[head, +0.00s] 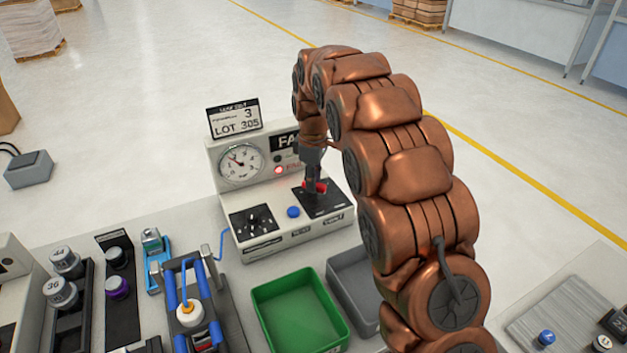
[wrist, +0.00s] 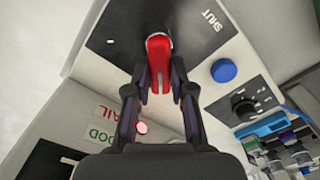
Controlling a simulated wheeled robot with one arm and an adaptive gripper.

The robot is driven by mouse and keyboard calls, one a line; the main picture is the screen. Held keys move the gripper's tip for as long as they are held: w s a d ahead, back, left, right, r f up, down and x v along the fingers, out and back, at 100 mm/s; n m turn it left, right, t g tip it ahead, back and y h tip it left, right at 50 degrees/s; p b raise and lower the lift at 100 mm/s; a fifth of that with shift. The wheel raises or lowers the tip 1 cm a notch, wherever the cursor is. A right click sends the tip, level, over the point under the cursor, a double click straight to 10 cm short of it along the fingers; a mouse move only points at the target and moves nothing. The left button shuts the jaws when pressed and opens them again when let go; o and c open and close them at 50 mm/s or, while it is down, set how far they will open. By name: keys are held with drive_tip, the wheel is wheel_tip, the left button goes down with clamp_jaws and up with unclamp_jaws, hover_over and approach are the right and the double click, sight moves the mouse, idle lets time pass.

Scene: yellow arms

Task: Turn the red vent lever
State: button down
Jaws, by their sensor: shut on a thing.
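The red vent lever (head: 320,187) is on a black plate (head: 326,204) at the right of the grey test station. In the wrist view the lever (wrist: 158,52) stands between my two fingers, with the word SHUT printed on the plate to its right. My gripper (head: 313,184) reaches down from above and is shut on the lever. In the wrist view my gripper's fingertips (wrist: 161,84) are on either side of it. The lever's lower part is hidden by the fingers in the head view.
A dial gauge (head: 240,163), a black knob (head: 253,222) and a blue button (head: 293,212) are on the station. A red lamp (head: 279,170) glows beside FAIL. A green bin (head: 262,318) and a grey bin (head: 345,280) stand in front. A blue-railed fixture is at left.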

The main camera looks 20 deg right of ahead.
drive_tip(key=shift+f, duration=0.1)
drive_tip(key=m+b, duration=0.1)
drive_tip(key=m, duration=0.1)
drive_tip(key=m+b, duration=0.1)
drive_tip(key=m, duration=0.1)
drive_tip(key=shift+w+d+b, duration=0.25)
drive_tip(key=shift+w+b, duration=0.1)
drive_tip(key=m+b, duration=0.1)
drive_tip(key=m, duration=0.1)
drive_tip(key=d+m+b, duration=0.1)
drive_tip(key=m, duration=0.2)
drive_tip(key=shift+w, duration=0.2)
drive_tip(key=m, duration=0.2)
drive_tip(key=d+m+b, duration=0.1)
drive_tip(key=m, duration=0.1)
drive_tip(key=shift+s+m, duration=0.1)
drive_tip(key=shift+m, duration=0.3)
drive_tip(key=shift+s+d+m+b, duration=0.1)
drive_tip(key=shift+d+m+b, duration=0.1)
drive_tip(key=shift+m, duration=0.75)
drive_tip(key=shift+s+d+m+b, duration=0.1)
drive_tip(key=shift+m+b, duration=0.1)
drive_tip(key=shift+m, duration=0.75)
drive_tip(key=c, duration=1)
unclamp_jaws()
